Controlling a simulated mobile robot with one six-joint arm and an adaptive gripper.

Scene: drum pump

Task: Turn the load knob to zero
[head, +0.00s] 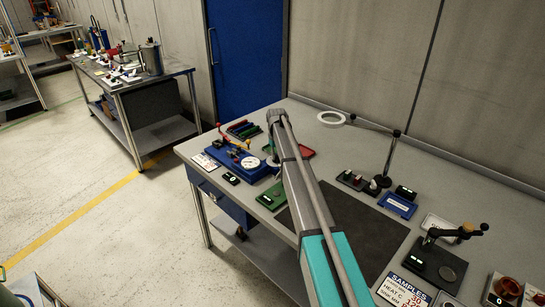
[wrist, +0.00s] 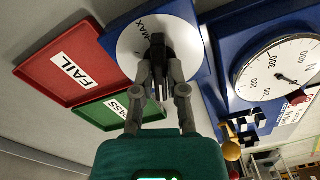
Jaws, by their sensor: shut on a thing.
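The load knob (wrist: 157,44) is black and stands at the middle of a round white dial plate (wrist: 184,32) marked MAX, on a blue housing. My gripper (wrist: 159,75) has both fingers closed around the knob in the wrist view. The fingers and knob cover part of the dial, so any zero mark and the pointer are hidden. In the head view my arm hides the knob, and only a pale edge of the dial plate (head: 271,161) shows beside it.
A white gauge (wrist: 278,70) with a black needle sits right of the knob. Red FAIL (wrist: 71,64) and green PASS (wrist: 118,108) trays lie left. A dark mat (head: 352,230), a stand (head: 390,160) and sample items occupy the bench's right side.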

